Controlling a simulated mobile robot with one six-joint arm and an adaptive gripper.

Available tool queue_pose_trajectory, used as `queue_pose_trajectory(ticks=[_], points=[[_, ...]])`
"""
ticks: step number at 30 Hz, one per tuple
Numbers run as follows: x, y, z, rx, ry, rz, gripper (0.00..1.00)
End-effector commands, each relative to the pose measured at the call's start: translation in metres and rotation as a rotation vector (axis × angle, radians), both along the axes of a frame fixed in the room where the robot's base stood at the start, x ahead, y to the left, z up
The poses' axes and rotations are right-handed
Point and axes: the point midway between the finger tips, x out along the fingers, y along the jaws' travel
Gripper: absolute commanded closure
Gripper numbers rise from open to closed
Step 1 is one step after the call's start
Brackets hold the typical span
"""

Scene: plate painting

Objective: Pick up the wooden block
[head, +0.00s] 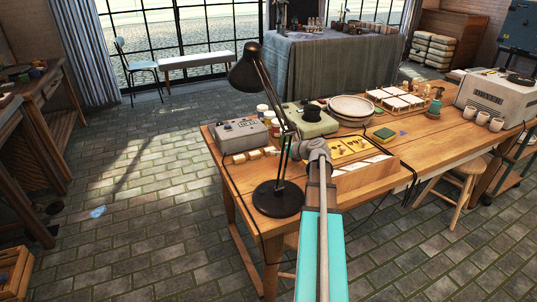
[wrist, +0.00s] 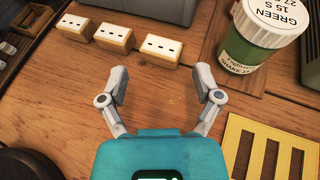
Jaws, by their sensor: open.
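Three small wooden blocks with white, dotted faces lie in a row in the upper left of the wrist view: a right block (wrist: 156,46), a middle block (wrist: 113,34) and a left block (wrist: 76,28). Which one the task means I cannot tell. My gripper (wrist: 161,78) is open and empty, its fingers apart over bare wood. The right block lies just beyond the gap between the fingertips. In the head view the row of blocks (head: 255,154) shows on the table, left of my arm; the arm hides my fingertips there.
A green jar with a white lid (wrist: 262,30) stands right of the blocks. A yellow slotted plate (wrist: 262,150) lies at the lower right. A black desk lamp (head: 278,198) stands near the table's (head: 228,178) front-left edge. A grey device (head: 240,135) sits behind the blocks.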

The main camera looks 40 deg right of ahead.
Motion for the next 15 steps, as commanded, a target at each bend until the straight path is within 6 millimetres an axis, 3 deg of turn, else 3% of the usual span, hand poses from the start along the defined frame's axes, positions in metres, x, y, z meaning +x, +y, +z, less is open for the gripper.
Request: queue_pose_trajectory(ticks=[10, 15], points=[[0.002, 0.001, -0.001, -0.001, 0.0, 0.001, 0.17], [0.014, 0.002, -0.009, 0.0, 0.0, 0.004, 0.17]])
